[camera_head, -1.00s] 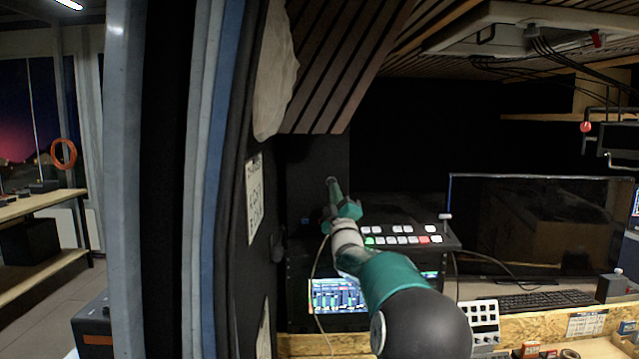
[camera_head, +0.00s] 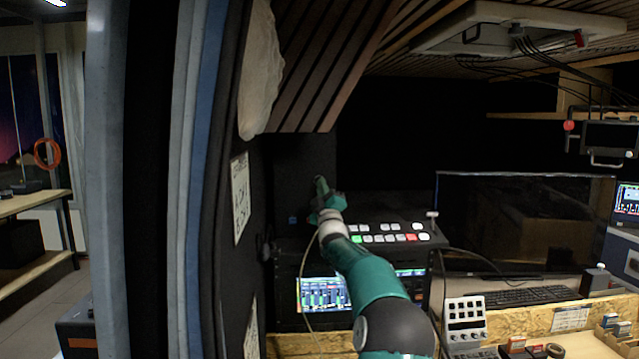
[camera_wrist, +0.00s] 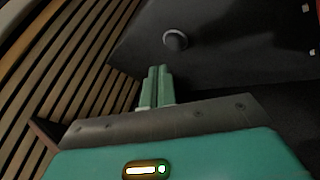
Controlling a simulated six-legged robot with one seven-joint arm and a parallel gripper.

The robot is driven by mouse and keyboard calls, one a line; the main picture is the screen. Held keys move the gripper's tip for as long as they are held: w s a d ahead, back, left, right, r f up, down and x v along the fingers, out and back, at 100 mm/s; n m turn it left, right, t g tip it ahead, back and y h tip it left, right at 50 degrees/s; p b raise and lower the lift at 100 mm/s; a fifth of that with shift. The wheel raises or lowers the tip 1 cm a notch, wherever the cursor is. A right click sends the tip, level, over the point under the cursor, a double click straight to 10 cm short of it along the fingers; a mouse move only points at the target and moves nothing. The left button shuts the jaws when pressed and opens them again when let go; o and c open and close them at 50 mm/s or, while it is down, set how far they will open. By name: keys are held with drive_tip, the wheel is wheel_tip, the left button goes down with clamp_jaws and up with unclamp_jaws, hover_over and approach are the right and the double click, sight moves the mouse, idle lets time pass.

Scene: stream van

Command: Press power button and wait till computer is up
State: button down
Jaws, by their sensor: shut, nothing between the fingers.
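My gripper (camera_head: 320,182) reaches forward to the black panel behind the switcher. Its fingers (camera_wrist: 157,72) are shut and hold nothing. In the wrist view a round grey button (camera_wrist: 175,40) stands out from a dark panel (camera_wrist: 225,40), just beyond the fingertips. A small gap shows between them in the picture; the depth is hard to judge. In the head view my arm and gripper hide the button. The large monitor (camera_head: 525,220) at the right is dark, with faint reflections.
A switcher with lit buttons (camera_head: 385,238) and a lit screen (camera_head: 322,295) sit close beside and under my arm. A padded wall edge (camera_head: 185,180) is near on the left. A keyboard (camera_head: 520,297) and small control box (camera_head: 465,318) are on the desk at right.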

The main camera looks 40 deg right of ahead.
drive_tip(key=shift+w+d, duration=0.55)
drive_tip(key=shift+w, duration=0.15)
drive_tip(key=shift+w, duration=0.1)
idle(1.5)
drive_tip(key=shift+w+d, duration=0.2)
drive_tip(key=shift+d, duration=0.05)
drive_tip(key=shift+w+d, duration=0.25)
drive_tip(key=shift+w, duration=0.05)
idle(0.8)
drive_tip(key=shift+s+a, duration=0.5)
drive_tip(key=shift+s, duration=0.15)
drive_tip(key=s+a, duration=0.3)
drive_tip(key=shift+s+a, duration=0.1)
drive_tip(key=shift+s, duration=0.3)
idle(0.4)
